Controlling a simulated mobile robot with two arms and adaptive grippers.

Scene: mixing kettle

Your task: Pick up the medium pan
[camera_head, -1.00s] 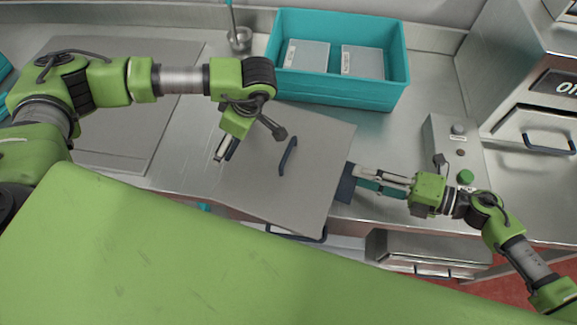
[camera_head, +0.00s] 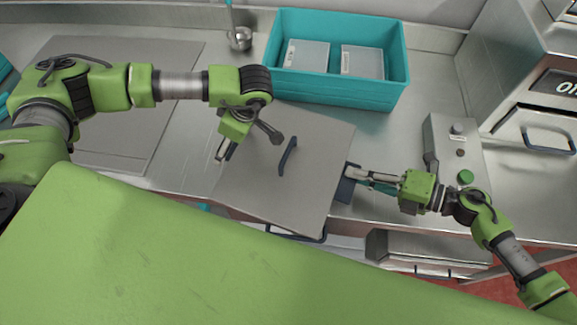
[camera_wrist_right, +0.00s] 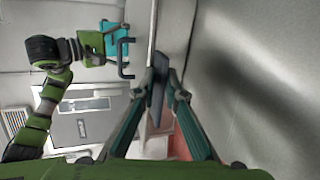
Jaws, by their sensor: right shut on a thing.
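The medium pan appears to be the square grey metal piece (camera_head: 320,165) with a dark blue handle on top, in the middle of the head view. Only its flat top clearly shows; in the right wrist view it is seen edge-on (camera_wrist_right: 153,35). My right gripper (camera_head: 350,172) is at its right side, shut on a dark blue side handle (camera_wrist_right: 157,95), which sits between the fingers (camera_wrist_right: 160,88) in the wrist view. My left gripper (camera_head: 226,153) is at the pan's left edge, pointing down; its fingertips are partly hidden, and I cannot tell whether it holds a handle.
A teal bin (camera_head: 335,97) with two lidded grey boxes stands behind the pan. A small metal cup (camera_head: 240,40) is left of the bin. A control box with a green button (camera_head: 465,177) stands to the right. Drawers are below the counter's front edge.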

